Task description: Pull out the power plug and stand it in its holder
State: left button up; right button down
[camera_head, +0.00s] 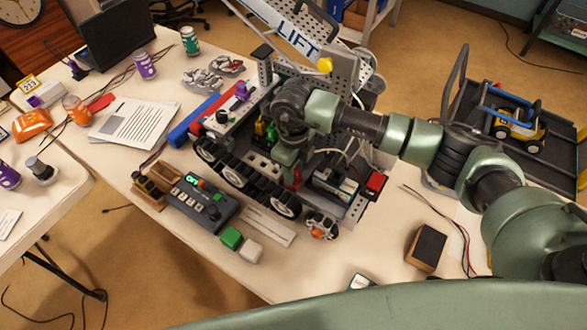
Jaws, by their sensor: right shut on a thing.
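My right gripper (291,166) reaches down from the right into the open chassis of the wheeled robot (272,192) on the table. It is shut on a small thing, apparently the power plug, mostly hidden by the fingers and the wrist. A red part (293,180) shows just under the fingertips. I cannot tell whether the plug is still seated. A wooden block with dark items in it (150,190) stands left of the control box; I cannot tell whether it is the plug's holder. My left gripper is not in view.
The control box (200,203) stands in front of the tracks. Papers (135,122), cans and a laptop (115,35) are at the left. The LIFT ramp (300,40) rises behind.

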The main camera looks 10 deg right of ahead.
jog(key=shift+f+b, duration=0.45)
jog(key=shift+b, duration=0.3)
dwell(0.7)
jog(key=c, duration=1)
grip_release()
jog(key=shift+r, duration=0.15)
jog(key=shift+r+p, duration=1.85)
jog(key=shift+r, duration=1.55)
